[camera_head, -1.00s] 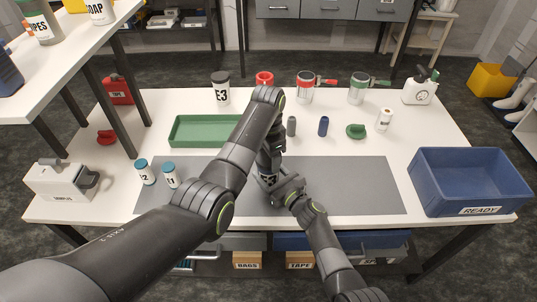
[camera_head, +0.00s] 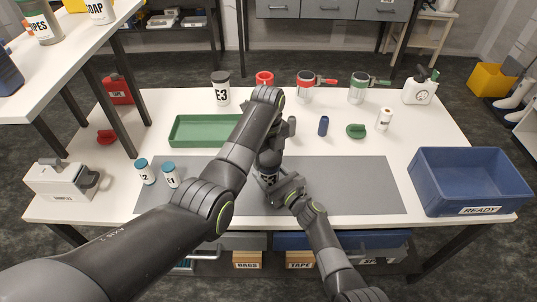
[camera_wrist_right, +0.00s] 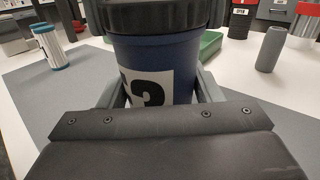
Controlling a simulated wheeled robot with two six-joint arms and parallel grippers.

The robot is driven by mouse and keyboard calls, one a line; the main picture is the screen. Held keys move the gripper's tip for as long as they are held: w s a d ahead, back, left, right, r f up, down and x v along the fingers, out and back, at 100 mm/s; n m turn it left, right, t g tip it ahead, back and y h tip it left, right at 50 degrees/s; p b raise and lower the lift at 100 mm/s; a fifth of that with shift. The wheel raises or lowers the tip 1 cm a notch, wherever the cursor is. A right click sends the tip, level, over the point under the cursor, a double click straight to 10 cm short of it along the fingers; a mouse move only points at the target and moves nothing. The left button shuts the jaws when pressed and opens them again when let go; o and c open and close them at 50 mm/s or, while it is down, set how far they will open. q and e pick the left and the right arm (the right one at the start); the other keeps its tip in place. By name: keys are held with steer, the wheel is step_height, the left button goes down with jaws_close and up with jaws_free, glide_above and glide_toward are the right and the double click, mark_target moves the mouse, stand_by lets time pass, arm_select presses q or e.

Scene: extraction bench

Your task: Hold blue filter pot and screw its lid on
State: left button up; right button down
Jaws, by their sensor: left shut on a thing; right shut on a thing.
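The blue filter pot (camera_wrist_right: 155,68) stands upright in the right wrist view, its white label partly showing. A black lid (camera_wrist_right: 155,15) sits on its top; whether it is fully seated I cannot tell. My right gripper (camera_wrist_right: 155,98) is shut around the pot's body, one finger on each side. In the head view the pot (camera_head: 268,179) is mostly hidden between my two arms, over the grey mat. My left gripper (camera_head: 269,160) comes down from above and is shut on the lid, which its own wrist largely hides.
A green tray (camera_head: 205,143) lies behind the grey mat (camera_head: 350,185). Small grey (camera_head: 292,126) and blue (camera_head: 323,126) cylinders and a green piece (camera_head: 356,131) stand right of it. Two blue-capped jars (camera_head: 146,177) are at left, a blue READY crate (camera_head: 470,175) at right. The mat's right half is clear.

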mark_target(275, 179)
arm_select(q)
steer(key=o, duration=1.1)
steer(key=shift+o, duration=0.2)
steer(key=shift+r, duration=0.1)
step_height(275, 179, up, 7)
steer(key=shift+r, duration=0.2)
arm_select(e)
steer(key=shift+c, duration=1.8)
jaws_free()
arm_select(q)
steer(key=shift+r+p, duration=0.55)
steer(key=shift+p, duration=0.05)
arm_select(e)
steer(key=v, duration=0.6)
steer(key=shift+s+d, duration=0.1)
arm_select(q)
steer(key=shift+f+b, duration=0.35)
arm_select(e)
steer(key=v, duration=1.1)
steer(key=shift+d, duration=0.1)
